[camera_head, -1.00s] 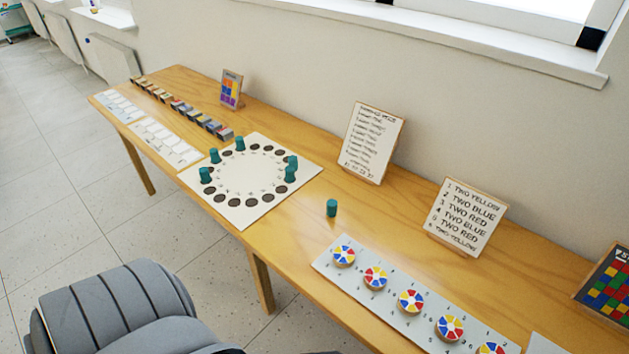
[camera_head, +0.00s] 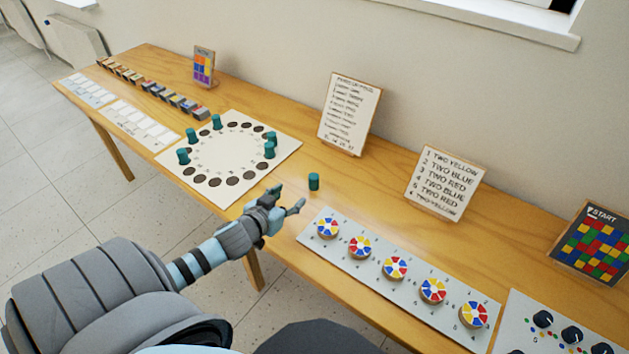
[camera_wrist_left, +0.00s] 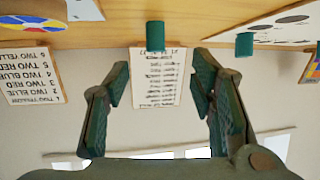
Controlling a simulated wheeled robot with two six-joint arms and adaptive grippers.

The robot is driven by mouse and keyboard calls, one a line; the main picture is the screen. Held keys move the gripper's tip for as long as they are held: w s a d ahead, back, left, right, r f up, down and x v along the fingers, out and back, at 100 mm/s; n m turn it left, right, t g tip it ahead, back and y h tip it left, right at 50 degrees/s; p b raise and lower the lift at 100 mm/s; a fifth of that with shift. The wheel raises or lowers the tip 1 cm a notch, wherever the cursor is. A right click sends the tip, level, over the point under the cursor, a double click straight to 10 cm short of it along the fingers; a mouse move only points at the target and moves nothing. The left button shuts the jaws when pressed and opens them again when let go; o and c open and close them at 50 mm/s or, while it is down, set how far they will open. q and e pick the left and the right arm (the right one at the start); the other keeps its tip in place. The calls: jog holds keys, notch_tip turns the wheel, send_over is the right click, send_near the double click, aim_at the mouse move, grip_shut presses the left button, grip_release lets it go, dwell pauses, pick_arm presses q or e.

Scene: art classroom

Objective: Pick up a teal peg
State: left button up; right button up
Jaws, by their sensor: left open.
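A loose teal peg (camera_head: 314,182) stands upright on the bare wooden table, right of the peg board. My left gripper (camera_head: 290,197) is open and empty, just left of and in front of this peg, not touching it. In the left wrist view, which looks upside down, a teal peg (camera_wrist_left: 155,36) shows at the top, between and beyond the open fingers (camera_wrist_left: 160,75). Several more teal pegs, such as one peg (camera_head: 192,136), stand on the white board (camera_head: 225,160) with a ring of dark holes. My right gripper is out of view.
The table (camera_head: 380,205) runs along the wall. A strip of coloured discs (camera_head: 375,285) lies right of my left gripper. A text card (camera_head: 350,112) and another card (camera_head: 445,182) stand behind the loose peg. Bare wood surrounds that peg.

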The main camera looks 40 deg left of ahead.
aim_at(311, 180)
pick_arm(q)
jog(key=b+x, duration=0.2)
jog(key=x, duration=0.2)
jog(key=b+x, duration=0.2)
jog(key=x, duration=0.3)
jog(key=b+x, duration=0.2)
jog(key=x, duration=0.3)
jog(key=shift+w+d+r+b, duration=0.2)
jog(key=shift+w+d+b, duration=0.05)
jog(key=shift+w+b, duration=0.15)
jog(key=shift+w, duration=0.2)
jog(key=c, duration=1)
jog(key=shift+c, duration=0.3)
jog(key=shift+r, duration=0.2)
